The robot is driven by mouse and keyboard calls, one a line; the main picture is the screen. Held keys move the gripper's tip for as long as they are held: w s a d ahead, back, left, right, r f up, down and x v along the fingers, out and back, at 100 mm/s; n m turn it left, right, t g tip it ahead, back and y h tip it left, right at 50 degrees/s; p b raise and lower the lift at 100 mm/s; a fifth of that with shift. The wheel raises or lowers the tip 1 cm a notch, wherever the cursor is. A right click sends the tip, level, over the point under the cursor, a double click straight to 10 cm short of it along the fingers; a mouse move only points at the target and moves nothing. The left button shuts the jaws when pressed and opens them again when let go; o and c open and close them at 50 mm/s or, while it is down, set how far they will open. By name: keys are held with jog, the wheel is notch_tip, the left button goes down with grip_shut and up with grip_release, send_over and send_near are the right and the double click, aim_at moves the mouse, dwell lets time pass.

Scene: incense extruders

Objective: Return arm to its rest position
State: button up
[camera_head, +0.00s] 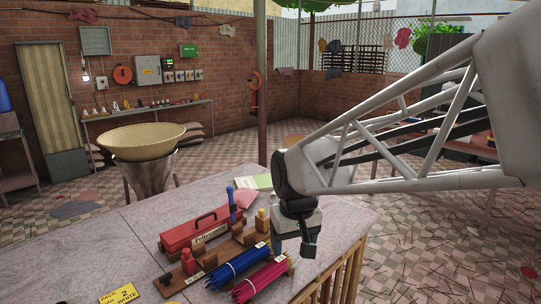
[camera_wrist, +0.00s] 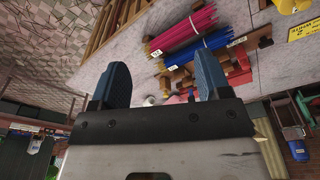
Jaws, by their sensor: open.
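My gripper (camera_head: 308,248) hangs from the end of my arm above the right part of the grey table (camera_head: 150,225), pointing down. It is to the right of the wooden rack and the stick bundles, apart from them. In the wrist view, the two blue fingers of my gripper (camera_wrist: 161,77) stand wide apart. I see nothing held between them. The arm reaches in from the right of the head view.
A woven basket (camera_head: 142,137) stands behind. The tiled floor at right is littered with thin sticks.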

jog(key=s+d+m, duration=0.2)
jog(key=s+d, duration=0.4)
jog(key=s, duration=0.3)
jog(key=s+d+f+m+t, duration=0.1)
jog(key=s+d, duration=0.6)
jog(key=s, duration=0.2)
jog(key=shift+s+d+f+m+h, duration=0.15)
jog(key=shift+s+d+m+h, duration=0.15)
jog(key=shift+m, duration=0.1)
